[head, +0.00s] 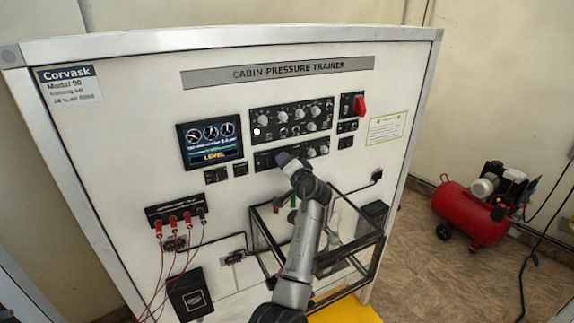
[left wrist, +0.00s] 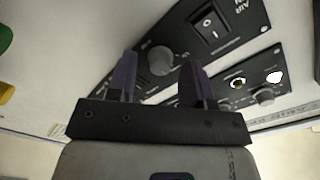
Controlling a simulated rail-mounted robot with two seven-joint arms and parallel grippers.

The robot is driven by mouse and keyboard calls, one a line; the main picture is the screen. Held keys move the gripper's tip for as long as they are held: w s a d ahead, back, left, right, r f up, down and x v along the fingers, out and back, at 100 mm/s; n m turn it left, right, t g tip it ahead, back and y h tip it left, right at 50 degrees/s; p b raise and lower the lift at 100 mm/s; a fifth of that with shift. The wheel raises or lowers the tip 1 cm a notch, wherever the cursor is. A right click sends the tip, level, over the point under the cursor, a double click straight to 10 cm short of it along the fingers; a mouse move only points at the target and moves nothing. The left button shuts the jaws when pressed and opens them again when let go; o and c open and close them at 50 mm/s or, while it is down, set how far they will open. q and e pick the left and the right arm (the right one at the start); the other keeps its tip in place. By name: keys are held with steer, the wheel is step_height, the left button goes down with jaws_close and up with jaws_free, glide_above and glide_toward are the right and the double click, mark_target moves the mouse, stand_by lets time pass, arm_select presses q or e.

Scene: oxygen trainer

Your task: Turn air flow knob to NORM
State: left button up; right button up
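The knob's label and pointer are not readable. My right gripper is not in view.
An upper panel (head: 290,119) with several knobs sits just above. A lit screen (head: 210,140) is to the left, a red switch handle (head: 360,105) to the right. A dark open frame (head: 350,262) juts out below. A red compressor (head: 472,212) stands on the floor.

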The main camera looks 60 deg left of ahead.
arm_select(q)
steer(key=s+d+b, duration=0.1)
steer(key=d+b, duration=0.4)
steer(key=d, duration=0.8)
steer(key=shift+s+d+r, duration=0.2)
steer(key=shift+s+d, duration=0.15)
